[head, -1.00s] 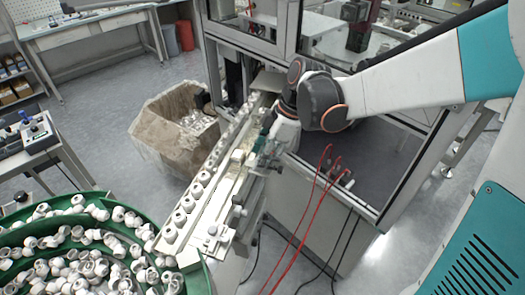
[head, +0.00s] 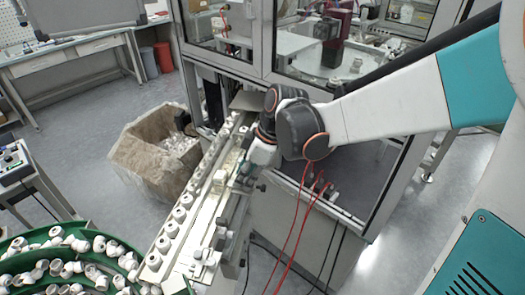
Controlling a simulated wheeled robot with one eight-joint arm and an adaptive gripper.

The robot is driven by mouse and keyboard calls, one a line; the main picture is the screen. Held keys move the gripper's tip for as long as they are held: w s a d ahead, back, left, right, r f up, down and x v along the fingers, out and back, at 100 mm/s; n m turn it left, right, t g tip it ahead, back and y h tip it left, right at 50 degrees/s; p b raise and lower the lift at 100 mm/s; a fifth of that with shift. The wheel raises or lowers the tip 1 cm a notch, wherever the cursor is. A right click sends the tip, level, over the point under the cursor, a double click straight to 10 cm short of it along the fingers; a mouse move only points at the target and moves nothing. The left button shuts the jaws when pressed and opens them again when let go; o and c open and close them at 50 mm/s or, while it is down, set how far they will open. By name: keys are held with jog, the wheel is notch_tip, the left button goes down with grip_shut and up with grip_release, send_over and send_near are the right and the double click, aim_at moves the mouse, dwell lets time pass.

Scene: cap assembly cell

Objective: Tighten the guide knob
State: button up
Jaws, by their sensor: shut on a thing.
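My gripper (head: 246,173) reaches down to the right side of the feed rail (head: 212,205), a little beyond its middle. Its fingers are shut on a small part at the rail's side, apparently the guide knob, which the fingers and wrist mostly hide. I cannot see the knob's shape or how far it is turned. The rail slopes from the cabinet toward the near left, with a row of white caps (head: 180,215) along its left side.
A green bowl feeder (head: 92,232) full of white caps stands at the near left. A crate (head: 150,165) stands left of the rail. The glazed cabinet (head: 300,85) is behind my arm. Red hoses (head: 296,225) hang right of the rail.

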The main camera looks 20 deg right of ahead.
jog(key=m, duration=0.2)
jog(key=m+t, duration=0.1)
jog(key=m+t+h, duration=0.1)
jog(key=m, duration=0.1)
jog(key=shift+s+a+m, duration=0.15)
jog(key=shift+s+m, duration=0.15)
dwell(0.4)
jog(key=o, duration=1)
jog(key=shift+o, duration=0.2)
jog(key=v, duration=1.2)
jog(key=shift+w+a, duration=0.1)
jog(key=shift+w, duration=0.05)
